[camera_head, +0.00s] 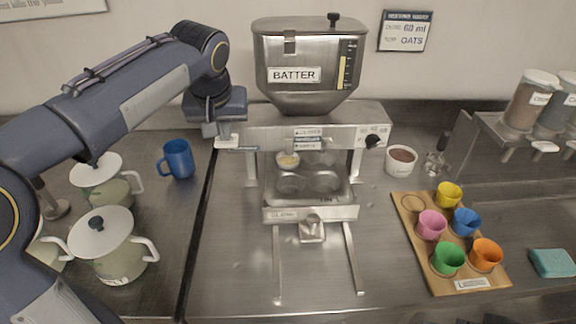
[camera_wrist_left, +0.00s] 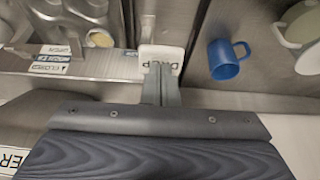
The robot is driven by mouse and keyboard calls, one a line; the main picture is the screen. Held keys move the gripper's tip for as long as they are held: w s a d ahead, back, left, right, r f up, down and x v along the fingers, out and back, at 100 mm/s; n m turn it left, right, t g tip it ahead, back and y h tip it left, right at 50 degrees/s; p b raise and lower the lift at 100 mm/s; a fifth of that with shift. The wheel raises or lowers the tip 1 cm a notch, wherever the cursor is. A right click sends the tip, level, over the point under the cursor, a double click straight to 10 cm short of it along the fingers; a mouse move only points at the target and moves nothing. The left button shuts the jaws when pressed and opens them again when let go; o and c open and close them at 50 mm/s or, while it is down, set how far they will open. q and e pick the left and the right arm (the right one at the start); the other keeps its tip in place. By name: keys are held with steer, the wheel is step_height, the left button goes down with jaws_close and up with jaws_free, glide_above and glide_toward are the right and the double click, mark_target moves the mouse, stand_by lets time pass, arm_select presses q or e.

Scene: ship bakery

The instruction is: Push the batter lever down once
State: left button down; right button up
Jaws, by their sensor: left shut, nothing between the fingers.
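The batter dispenser's steel hopper (camera_head: 303,75) stands at the back middle, marked BATTER. Its lever, with a white labelled paddle (camera_wrist_left: 163,52), sticks out on the dispenser's left side; in the head view the white paddle (camera_head: 228,141) shows just under my gripper. My left gripper (camera_wrist_left: 162,76) is shut and empty, its fingertips at the paddle, overlapping its edge in the wrist view. I cannot tell whether they touch it. My right gripper is not in view.
A muffin tin (camera_head: 340,186) sits under the dispenser, with a small cup of batter (camera_head: 288,161) at its back left. A blue mug (camera_head: 178,159) and lidded pots (camera_head: 118,262) stand left. A wooden board (camera_head: 408,222) with coloured cups lies right.

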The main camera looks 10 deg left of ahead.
arm_select(q)
step_height(320, 180, up, 7)
steer(key=p, duration=0.7)
steer(key=shift+r, duration=0.2)
stand_by(0.9)
step_height(320, 180, up, 6)
steer(key=p, duration=0.5)
steer(key=shift+p, duration=0.4)
